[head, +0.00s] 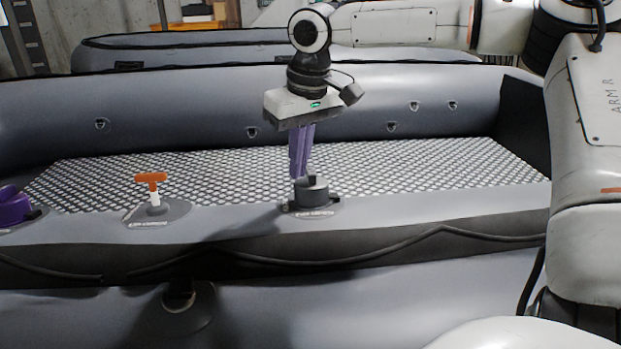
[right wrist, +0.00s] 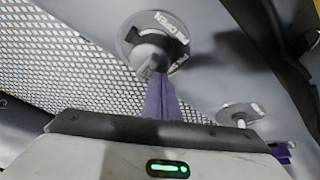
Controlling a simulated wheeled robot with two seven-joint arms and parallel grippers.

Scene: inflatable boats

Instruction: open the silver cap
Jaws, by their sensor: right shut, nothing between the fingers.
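The silver-grey cap (head: 311,194) sits on a round base on the near tube of the grey inflatable boat. It has a raised grip on top. My right gripper (head: 300,174) points down with its purple fingers together, their tips at or just above the cap's top. In the right wrist view the cap (right wrist: 147,50) is partly hidden behind the fingers (right wrist: 161,85), which are shut with nothing between them. Whether the tips touch the cap I cannot tell. My left gripper is not in view.
An orange T-shaped handle (head: 151,179) stands on another round base to the left. A purple cap (head: 14,206) is at the far left edge. The boat's patterned floor (head: 420,165) is clear. A second boat (head: 200,48) lies behind.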

